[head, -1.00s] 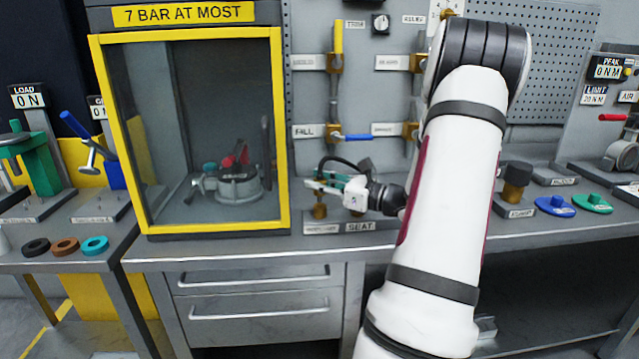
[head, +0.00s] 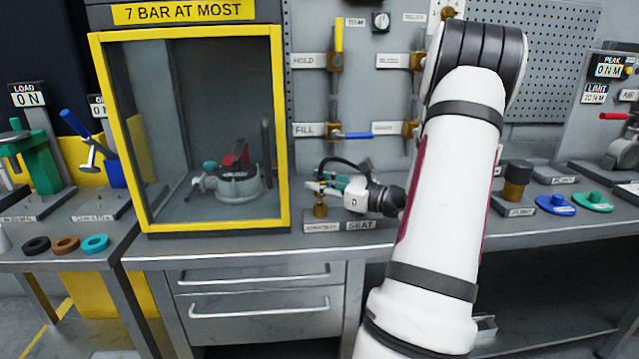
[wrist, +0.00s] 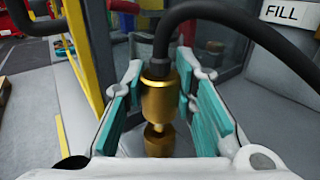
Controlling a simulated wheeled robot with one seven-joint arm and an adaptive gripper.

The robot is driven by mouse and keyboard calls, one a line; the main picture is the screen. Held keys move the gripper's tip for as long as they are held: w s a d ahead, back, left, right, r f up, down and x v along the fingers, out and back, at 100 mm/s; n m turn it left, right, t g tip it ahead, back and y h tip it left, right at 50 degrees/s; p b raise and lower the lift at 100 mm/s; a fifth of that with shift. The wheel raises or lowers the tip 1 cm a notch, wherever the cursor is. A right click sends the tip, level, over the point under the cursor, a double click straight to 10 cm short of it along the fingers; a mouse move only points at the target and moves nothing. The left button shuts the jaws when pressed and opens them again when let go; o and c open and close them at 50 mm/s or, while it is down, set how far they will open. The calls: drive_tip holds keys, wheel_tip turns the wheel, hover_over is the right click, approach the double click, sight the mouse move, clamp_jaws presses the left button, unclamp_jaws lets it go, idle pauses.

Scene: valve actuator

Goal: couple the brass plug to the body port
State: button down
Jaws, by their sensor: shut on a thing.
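The brass plug (wrist: 160,97), with a black hose at its top, stands upright between the teal-padded fingers of my gripper (wrist: 160,100) in the wrist view. My gripper is shut on it. A narrower brass piece (wrist: 158,140) shows directly below the plug; I cannot tell whether they touch. In the head view my gripper (head: 322,186) is at the bench, above a brass piece (head: 320,209). The grey valve body (head: 240,186), with red and teal parts, sits inside the yellow-framed enclosure to the left. I cannot make out its port clearly.
The enclosure's yellow frame (head: 282,130) stands between my gripper and the valve body. Small valves with yellow (head: 339,36) and blue (head: 357,136) handles are on the panel behind. Blue and green discs lie right.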

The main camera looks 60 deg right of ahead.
drive_tip(key=shift+f+b, duration=0.6)
drive_tip(key=shift+f, duration=0.65)
drive_tip(key=c, duration=1.2)
unclamp_jaws()
drive_tip(key=s, duration=0.8)
drive_tip(key=s+d, duration=0.1)
drive_tip(key=s, duration=0.3)
